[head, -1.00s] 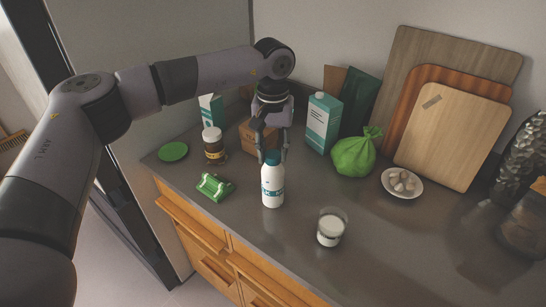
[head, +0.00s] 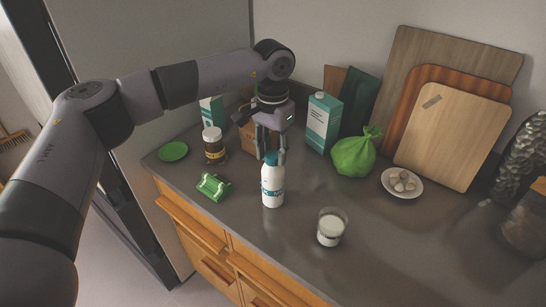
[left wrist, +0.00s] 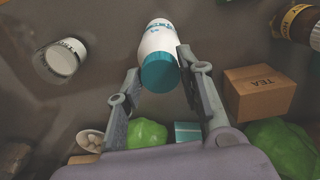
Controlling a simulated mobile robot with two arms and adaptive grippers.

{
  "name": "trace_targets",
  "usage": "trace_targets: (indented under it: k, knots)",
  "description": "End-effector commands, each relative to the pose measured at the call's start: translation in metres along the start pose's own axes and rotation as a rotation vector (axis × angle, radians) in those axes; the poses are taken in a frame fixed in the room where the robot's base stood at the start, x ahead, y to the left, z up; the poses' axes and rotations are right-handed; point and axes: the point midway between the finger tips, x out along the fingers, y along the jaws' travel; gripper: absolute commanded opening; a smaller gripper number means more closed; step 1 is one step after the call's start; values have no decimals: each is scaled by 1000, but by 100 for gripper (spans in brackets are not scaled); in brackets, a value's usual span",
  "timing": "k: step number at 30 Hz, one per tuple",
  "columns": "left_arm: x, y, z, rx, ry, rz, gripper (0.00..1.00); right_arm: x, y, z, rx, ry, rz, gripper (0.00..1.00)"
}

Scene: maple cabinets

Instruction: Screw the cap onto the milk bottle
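The white milk bottle (head: 272,187) with blue lettering stands upright on the grey counter. The teal cap (head: 271,158) sits at its top; whether its threads are engaged cannot be seen. My left gripper (head: 270,157) points down from above with a finger on either side of the cap. In the left wrist view, the cap (left wrist: 160,72) lies between the two fingertips (left wrist: 158,60), which are apart, with a narrow gap at the cap's left. The bottle's body (left wrist: 158,38) shows beyond the cap. My right gripper is not in view.
A green bag (head: 356,153), carton (head: 322,122) and brown tea box (head: 247,136) stand behind.

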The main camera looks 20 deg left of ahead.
Motion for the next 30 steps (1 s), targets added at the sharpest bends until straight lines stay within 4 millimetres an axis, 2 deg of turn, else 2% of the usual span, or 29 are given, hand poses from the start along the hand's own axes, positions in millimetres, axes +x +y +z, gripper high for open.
trace_targets:
  k: [8,19,23,30]
  knots:
    - [0,0,0,-1,1,0,55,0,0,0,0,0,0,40]
    - [-6,0,-1,-2,3,0,55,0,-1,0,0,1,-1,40]
    - [-25,0,-1,-2,5,-1,55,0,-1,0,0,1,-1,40]
    - [-77,0,-1,-2,5,-1,55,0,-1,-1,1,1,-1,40]
